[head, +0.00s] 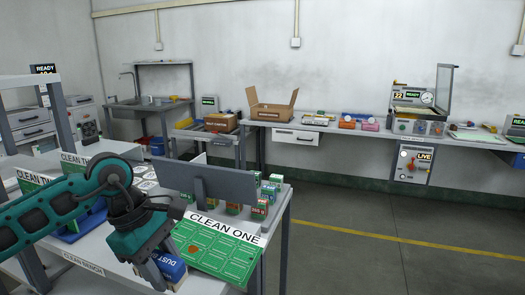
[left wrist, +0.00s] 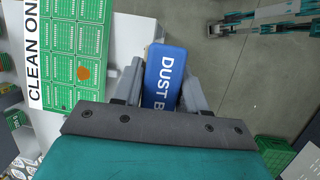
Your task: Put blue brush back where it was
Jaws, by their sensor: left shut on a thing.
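The blue brush (left wrist: 163,72) is a blue block with white lettering starting "DUST B". It sits between the fingers of my left gripper (left wrist: 160,86), which is shut on it. In the head view the brush (head: 172,268) shows at the near edge of the bench, partly hidden by my left gripper (head: 160,272). The green board under the "CLEAN ONE" label (head: 222,247) lies just right of it, with an orange-brown spot on it. The board also shows left of the brush in the left wrist view (left wrist: 75,45). I make out no right gripper.
The white bench (head: 120,284) carries a grey upright panel (head: 205,184), small green and orange boxes (head: 260,209) and a second board labelled "CLEAN T…" at the left. An open carton (head: 271,111) stands on the back counter. The floor at the right is clear.

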